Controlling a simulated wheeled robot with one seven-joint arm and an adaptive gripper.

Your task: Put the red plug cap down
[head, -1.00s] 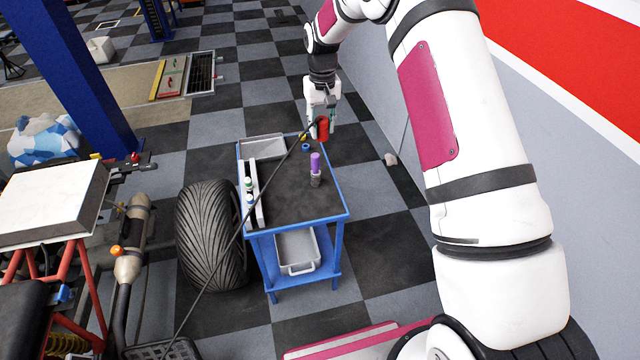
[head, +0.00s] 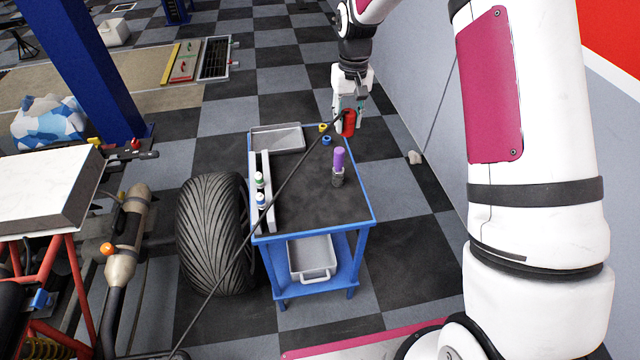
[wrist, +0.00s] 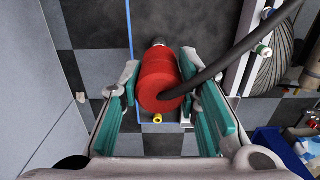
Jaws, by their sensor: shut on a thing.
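The red plug cap (head: 349,122) is a red cylinder with a black cable running from it. My gripper (head: 347,112) is shut on it and holds it above the far right edge of the blue trolley (head: 362,218). In the wrist view the red plug cap (wrist: 160,80) sits between the two teal-padded fingers, with the cable curving off to the upper right. The trolley's dark top shows beyond it. A dark end piece shows at the cap's far end.
A purple-topped bottle (head: 338,165) stands on the trolley top. A white rack (head: 266,215) with small bottles lines the left side, and a grey tray (head: 277,139) is at the back. Blue and yellow rings (head: 326,140) lie near the tray. The front middle is clear.

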